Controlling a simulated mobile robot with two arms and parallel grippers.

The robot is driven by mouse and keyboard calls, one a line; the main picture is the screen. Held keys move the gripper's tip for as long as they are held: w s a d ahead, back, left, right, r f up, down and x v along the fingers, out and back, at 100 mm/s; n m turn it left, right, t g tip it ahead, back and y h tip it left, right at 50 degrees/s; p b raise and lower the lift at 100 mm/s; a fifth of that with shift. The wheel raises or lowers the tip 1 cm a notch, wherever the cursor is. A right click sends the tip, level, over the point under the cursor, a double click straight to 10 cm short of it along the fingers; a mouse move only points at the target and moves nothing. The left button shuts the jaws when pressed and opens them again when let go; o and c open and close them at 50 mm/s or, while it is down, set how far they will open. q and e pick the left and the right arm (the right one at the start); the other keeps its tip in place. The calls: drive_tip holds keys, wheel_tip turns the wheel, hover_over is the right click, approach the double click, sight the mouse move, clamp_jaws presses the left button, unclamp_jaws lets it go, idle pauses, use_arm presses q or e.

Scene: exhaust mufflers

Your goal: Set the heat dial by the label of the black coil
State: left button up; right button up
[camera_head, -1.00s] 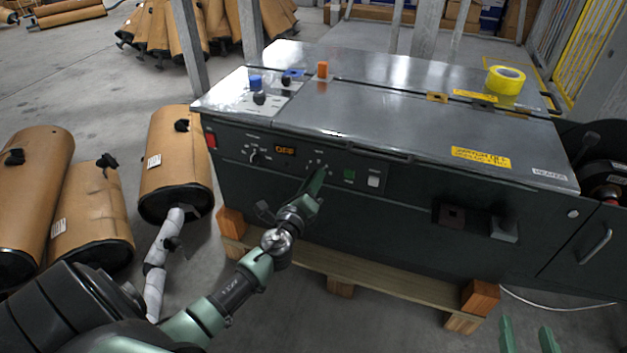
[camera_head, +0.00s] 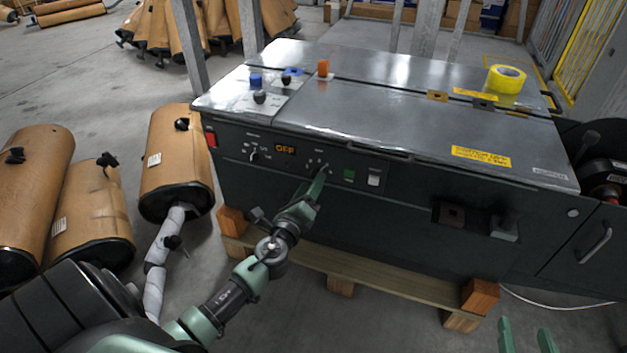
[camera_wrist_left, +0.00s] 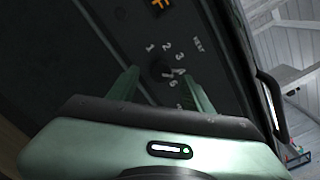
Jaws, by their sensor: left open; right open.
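In the head view the dial (camera_head: 318,164) sits right of the orange OFF display. My left gripper (camera_head: 321,176) is open at the panel; its fingers (camera_wrist_left: 164,88) stand on either side of the dial, contact unclear. A dark reel (camera_head: 604,160), possibly the black coil, is at the right edge; no label on it is readable. My right gripper (camera_head: 526,340) is open, low at the right.
The machine's grey top (camera_head: 400,105) carries yellow tape (camera_head: 506,79) and an orange block (camera_head: 323,68). Another knob (camera_head: 254,156), a green button (camera_head: 349,175) and a white switch (camera_head: 374,180) flank the dial. Brown mufflers (camera_head: 175,160) stand at left.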

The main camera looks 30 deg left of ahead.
use_arm(q)
drive_tip(key=shift+v, duration=2.7)
